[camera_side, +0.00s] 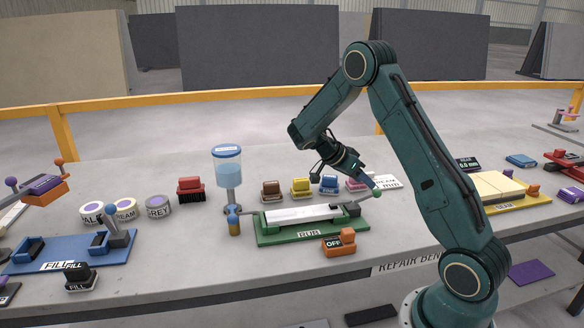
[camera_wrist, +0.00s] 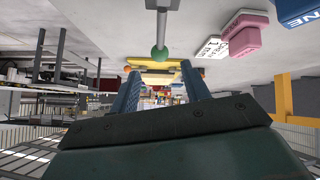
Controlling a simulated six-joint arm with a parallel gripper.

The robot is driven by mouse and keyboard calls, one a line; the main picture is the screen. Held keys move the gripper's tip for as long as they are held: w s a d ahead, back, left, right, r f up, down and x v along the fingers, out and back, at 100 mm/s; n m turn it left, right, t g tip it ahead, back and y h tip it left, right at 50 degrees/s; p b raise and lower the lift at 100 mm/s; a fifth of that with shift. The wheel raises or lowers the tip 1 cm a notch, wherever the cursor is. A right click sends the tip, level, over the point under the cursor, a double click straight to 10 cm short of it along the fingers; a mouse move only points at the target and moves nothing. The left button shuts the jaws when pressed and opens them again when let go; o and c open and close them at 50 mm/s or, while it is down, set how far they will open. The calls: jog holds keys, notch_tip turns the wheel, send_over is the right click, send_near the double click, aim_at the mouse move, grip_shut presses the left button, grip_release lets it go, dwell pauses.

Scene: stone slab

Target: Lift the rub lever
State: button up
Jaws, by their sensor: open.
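The rub station is a green base (camera_side: 275,236) labelled RUB, with a long pale bar (camera_side: 300,215) on it. The rub lever (camera_side: 364,198) is a short grey rod at its right end, low and close to horizontal, tipped by a green ball (camera_side: 376,193). In the wrist view, the grey rod (camera_wrist: 162,22) comes down from the top and the ball (camera_wrist: 160,53) appears centred just beyond the fingertips. My gripper (camera_side: 371,182) is right above the ball, with blue fingers (camera_wrist: 160,72) apart and empty. Contact with the ball cannot be told.
An orange OFF switch (camera_side: 338,242) stands in front of the base. A dispenser with blue liquid (camera_side: 228,176) is at its left. Brown (camera_side: 270,190), yellow (camera_side: 300,186), blue (camera_side: 328,183) and pink blocks (camera_wrist: 244,33) line up behind, beside a white card (camera_side: 389,182). A cream slab (camera_side: 490,187) lies right.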

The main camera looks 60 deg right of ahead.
aim_at(374, 191)
jog(key=x, duration=0.8)
jog(key=shift+f, duration=0.1)
jog(key=shift+c, duration=0.2)
grip_shut()
